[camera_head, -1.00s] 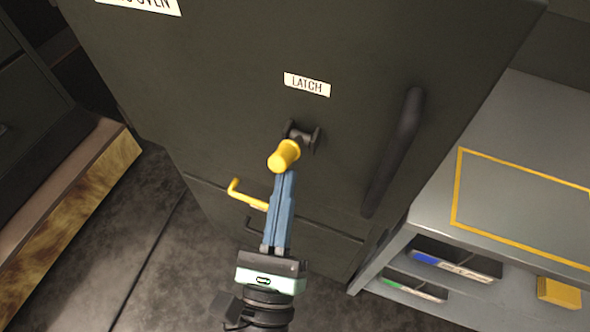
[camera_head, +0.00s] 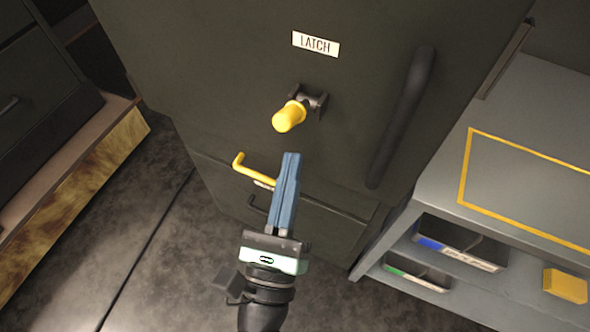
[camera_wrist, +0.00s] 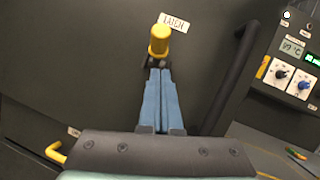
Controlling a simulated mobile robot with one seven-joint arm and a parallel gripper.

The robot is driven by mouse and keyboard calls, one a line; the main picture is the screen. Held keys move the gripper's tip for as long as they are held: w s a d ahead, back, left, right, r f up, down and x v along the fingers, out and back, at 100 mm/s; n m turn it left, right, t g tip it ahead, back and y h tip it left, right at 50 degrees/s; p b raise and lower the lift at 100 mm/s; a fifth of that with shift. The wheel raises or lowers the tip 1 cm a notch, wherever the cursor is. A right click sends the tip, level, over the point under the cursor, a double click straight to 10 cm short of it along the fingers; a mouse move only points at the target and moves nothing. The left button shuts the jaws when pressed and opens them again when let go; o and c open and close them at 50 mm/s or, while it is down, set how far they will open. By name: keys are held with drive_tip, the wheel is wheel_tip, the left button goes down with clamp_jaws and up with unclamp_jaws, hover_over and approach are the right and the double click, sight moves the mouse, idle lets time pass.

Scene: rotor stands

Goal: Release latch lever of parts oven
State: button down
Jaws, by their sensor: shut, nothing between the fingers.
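The parts oven (camera_head: 240,75) is a dark cabinet with a white LATCH label (camera_head: 315,44) on its front. Below the label, the latch lever (camera_head: 289,117) has a yellow knob on a dark pivot bracket and points out from the door. In the wrist view the lever (camera_wrist: 159,40) stands just beyond my fingertips. My gripper (camera_head: 291,155) has blue fingers pressed together, with nothing between them. In the head view the fingertips are a little below the yellow knob, with a visible gap.
A dark vertical door handle (camera_head: 403,115) is right of the lever. A yellow hooked handle (camera_head: 250,171) sticks out lower left. A grey bench (camera_head: 500,130) with a yellow outline and shelf bins stands right. A control panel (camera_wrist: 290,75) shows in the wrist view.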

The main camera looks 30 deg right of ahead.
drive_tip(key=b+v, duration=0.1)
drive_tip(key=v, duration=0.9)
drive_tip(key=shift+s+a, duration=0.15)
drive_tip(key=shift+s, duration=0.1)
drive_tip(key=shift+r, duration=0.1)
drive_tip(key=w+a+r+n+t+y, duration=0.3)
drive_tip(key=w+r+n+y, duration=0.15)
drive_tip(key=r+n, duration=0.5)
drive_tip(key=w+a+r+n+t+y, duration=0.35)
drive_tip(key=r+n+y, duration=0.25)
drive_tip(key=r+n, duration=0.35)
drive_tip(key=w+a+r+n+t+y, duration=0.25)
drive_tip(key=w+r+n+y, duration=0.3)
drive_tip(key=r+n, duration=0.4)
drive_tip(key=s+d+r+n+h+p, duration=0.1)
drive_tip(key=r+n+p, duration=0.5)
drive_tip(key=r, duration=0.9)
drive_tip(key=s+d+r+n+t+h+p, duration=0.1)
drive_tip(key=s+d+r+n+p, duration=0.1)
drive_tip(key=r+n+p, duration=0.3)
wheel_tip(320, 180, up, 10)
drive_tip(key=p, duration=0.4)
drive_tip(key=shift+d+n+p, duration=0.35)
drive_tip(key=shift+p, duration=0.05)
